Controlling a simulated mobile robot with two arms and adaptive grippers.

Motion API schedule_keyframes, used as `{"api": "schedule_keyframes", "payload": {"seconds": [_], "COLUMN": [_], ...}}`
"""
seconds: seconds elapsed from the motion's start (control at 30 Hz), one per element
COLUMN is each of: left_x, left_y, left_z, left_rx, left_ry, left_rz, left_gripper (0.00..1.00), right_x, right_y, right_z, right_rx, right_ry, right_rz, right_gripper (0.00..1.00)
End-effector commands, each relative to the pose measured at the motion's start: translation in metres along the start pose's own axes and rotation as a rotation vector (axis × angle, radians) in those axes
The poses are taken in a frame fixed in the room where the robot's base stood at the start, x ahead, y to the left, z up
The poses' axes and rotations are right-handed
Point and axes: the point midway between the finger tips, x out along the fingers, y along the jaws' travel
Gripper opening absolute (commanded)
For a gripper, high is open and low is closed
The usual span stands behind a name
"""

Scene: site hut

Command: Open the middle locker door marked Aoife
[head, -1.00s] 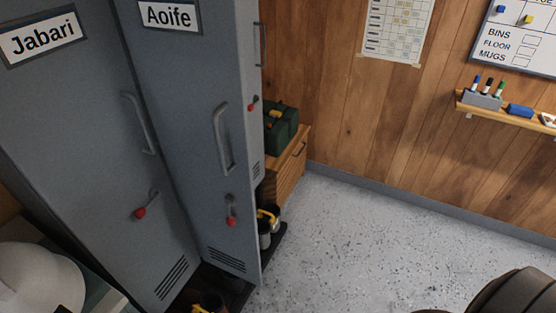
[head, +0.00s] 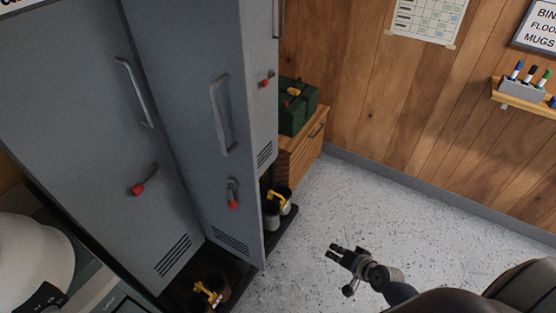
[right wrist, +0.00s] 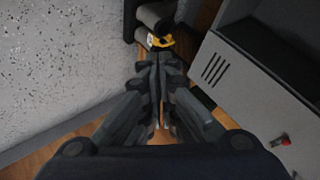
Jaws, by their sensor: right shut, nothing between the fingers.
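The Aoife locker door (head: 190,60) is the middle grey door in the head view; its name plate is above the picture. My left gripper is not in view.
Left of it is another locker door (head: 75,120), beyond it a third (head: 265,110). Boots (head: 212,288) and more boots (head: 277,203) stand low by the lockers. A wooden cabinet (head: 301,152) bears a green box (head: 298,110). The speckled floor (head: 400,210) at right is clear.

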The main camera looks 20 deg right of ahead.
Motion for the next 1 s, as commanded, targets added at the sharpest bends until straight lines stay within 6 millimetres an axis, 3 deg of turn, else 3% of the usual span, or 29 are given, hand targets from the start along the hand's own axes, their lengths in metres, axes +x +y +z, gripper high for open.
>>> {"api": "schedule_keyframes", "payload": {"seconds": [0.03, 0.1, 0.2, 0.3, 0.4, 0.5, 0.63, 0.77, 1.0], "left_x": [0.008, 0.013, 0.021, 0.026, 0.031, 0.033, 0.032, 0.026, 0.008], "left_y": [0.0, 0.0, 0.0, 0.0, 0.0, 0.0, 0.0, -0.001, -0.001], "left_z": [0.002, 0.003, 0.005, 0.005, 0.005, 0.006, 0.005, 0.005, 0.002], "left_rx": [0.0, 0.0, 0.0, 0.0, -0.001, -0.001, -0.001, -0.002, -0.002], "left_ry": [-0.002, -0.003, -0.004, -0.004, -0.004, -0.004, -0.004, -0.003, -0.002], "left_rz": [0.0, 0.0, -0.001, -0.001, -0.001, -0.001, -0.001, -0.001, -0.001], "left_gripper": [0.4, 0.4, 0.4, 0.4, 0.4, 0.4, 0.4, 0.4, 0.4], "right_x": [-0.005, -0.02, -0.052, -0.09, -0.127, -0.153, -0.168, -0.165, -0.141], "right_y": [-0.029, -0.074, -0.141, -0.201, -0.247, -0.277, -0.294, -0.303, -0.329], "right_z": [-0.029, -0.065, -0.105, -0.13, -0.141, -0.145, -0.147, -0.15, -0.155], "right_rx": [0.061, 0.154, 0.27, 0.357, 0.416, 0.451, 0.471, 0.474, 0.474], "right_ry": [0.035, 0.063, 0.069, 0.04, -0.007, -0.049, -0.076, -0.077, -0.076], "right_rz": [-0.081, -0.2, -0.38, -0.546, -0.674, -0.757, -0.802, -0.808, -0.807], "right_gripper": [0.0, 0.0, 0.0, 0.0, 0.0, 0.0, 0.0, 0.0, 0.0]}}
